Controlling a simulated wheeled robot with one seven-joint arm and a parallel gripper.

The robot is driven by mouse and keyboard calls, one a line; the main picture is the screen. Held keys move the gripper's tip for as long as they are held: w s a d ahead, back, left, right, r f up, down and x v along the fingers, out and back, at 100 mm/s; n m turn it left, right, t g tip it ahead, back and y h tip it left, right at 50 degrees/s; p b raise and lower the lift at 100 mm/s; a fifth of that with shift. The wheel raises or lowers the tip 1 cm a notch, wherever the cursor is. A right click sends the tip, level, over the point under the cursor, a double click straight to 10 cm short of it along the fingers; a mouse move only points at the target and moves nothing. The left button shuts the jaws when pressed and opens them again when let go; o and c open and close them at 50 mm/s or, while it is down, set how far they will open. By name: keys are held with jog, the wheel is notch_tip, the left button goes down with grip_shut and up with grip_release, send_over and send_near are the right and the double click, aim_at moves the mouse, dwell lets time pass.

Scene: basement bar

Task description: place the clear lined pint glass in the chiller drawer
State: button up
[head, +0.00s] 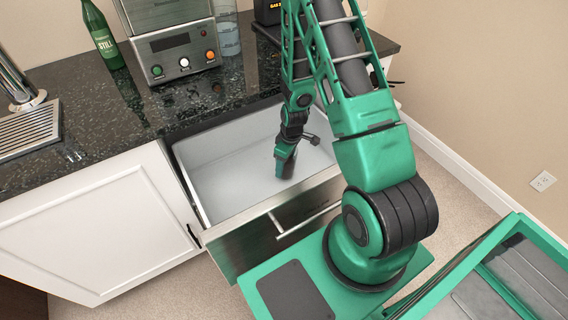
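The chiller drawer (250,228) is pulled open below the counter. Its pale inside looks empty, though my arm covers part of it. A clear glass vessel (229,36) with faint lines stands on the counter at the right of the metal machine, its top cut off by the frame. I cannot tell for sure whether it is the lined pint glass. My gripper (285,168) points down over or inside the open drawer, well apart from the clear vessel. Its fingers are too small and dark to tell whether they are open or shut, and I see nothing held.
The metal machine (176,50) with buttons stands on the dark stone counter (150,112). A green bottle (103,36) stands left of it, and a tap with a drip tray (28,130) is at far left. A black box (268,12) stands at the back. The wall is at right.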

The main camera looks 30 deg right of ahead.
jog(key=shift+a+f, duration=0.1)
jog(key=o, duration=1.5)
jog(key=shift+o, duration=0.2)
notch_tip(320, 180, up, 12)
jog(key=s, duration=0.1)
jog(key=shift+s+d, duration=0.15)
jog(key=shift+d, duration=0.25)
jog(key=s+d+r+m+h, duration=0.15)
jog(key=s+r+m, duration=0.25)
jog(key=s+r, duration=0.55)
jog(key=s+d+r+m, duration=0.35)
jog(key=s+r, duration=0.35)
jog(key=r, duration=0.6)
jog(key=s+a+r+m+g+y, duration=0.1)
jog(key=s+r+m, duration=0.3)
jog(key=s, duration=0.5)
jog(key=shift+s+a+r+m, duration=0.2)
jog(key=shift+s+a+m, duration=0.2)
jog(key=shift+m, duration=0.15)
